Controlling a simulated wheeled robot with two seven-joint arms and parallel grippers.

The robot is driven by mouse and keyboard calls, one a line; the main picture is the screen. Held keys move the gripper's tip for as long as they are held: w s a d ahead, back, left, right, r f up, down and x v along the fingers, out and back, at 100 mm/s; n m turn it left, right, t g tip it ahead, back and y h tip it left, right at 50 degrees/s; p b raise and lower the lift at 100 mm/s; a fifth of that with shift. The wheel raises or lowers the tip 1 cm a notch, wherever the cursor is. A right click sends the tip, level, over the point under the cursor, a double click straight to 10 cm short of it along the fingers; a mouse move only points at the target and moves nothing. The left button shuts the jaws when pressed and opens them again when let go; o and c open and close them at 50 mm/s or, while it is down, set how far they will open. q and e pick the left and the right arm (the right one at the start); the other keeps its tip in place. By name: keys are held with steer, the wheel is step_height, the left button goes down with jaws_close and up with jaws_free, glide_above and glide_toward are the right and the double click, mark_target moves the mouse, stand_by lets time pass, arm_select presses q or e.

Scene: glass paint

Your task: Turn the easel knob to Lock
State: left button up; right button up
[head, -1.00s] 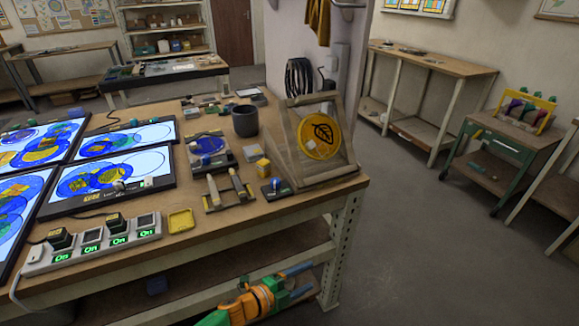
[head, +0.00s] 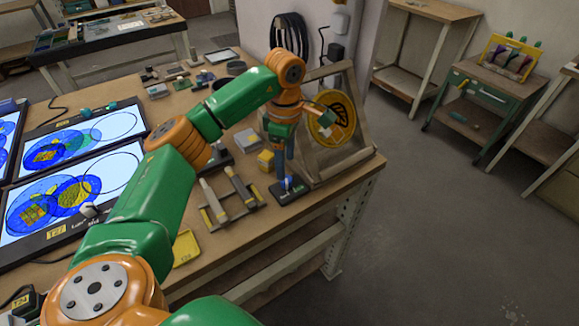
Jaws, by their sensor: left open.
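The easel knob (head: 287,184) is a small blue knob on a flat black base at the front right of the table, by the foot of the easel. The small lettering on its base is too small to read. The wooden easel (head: 318,165) holds a round yellow disc (head: 342,115) with a dark leaf design, partly hidden by my arm. My right gripper is out of view.
A yellow tray (head: 186,248) lies near the front edge. Lit panels (head: 75,190) fill the left side. Open floor lies to the right of the table.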

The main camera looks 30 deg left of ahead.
mark_target(287, 178)
arm_select(q)
steer(key=f, duration=0.4)
steer(key=shift+s+d+f+p, duration=0.1)
steer(key=shift+d+f+p, duration=0.1)
steer(key=shift+p, duration=0.2)
steer(key=shift+a+f, duration=0.1)
steer(key=shift+f, duration=0.25)
jaws_close()
steer(key=shift+n, duration=0.3)
steer(key=n, duration=0.5)
steer(key=shift+r+n, duration=0.1)
steer(key=shift+n, duration=0.2)
steer(key=n+p, duration=0.1)
steer(key=n, duration=0.4)
steer(key=shift+n, duration=0.3)
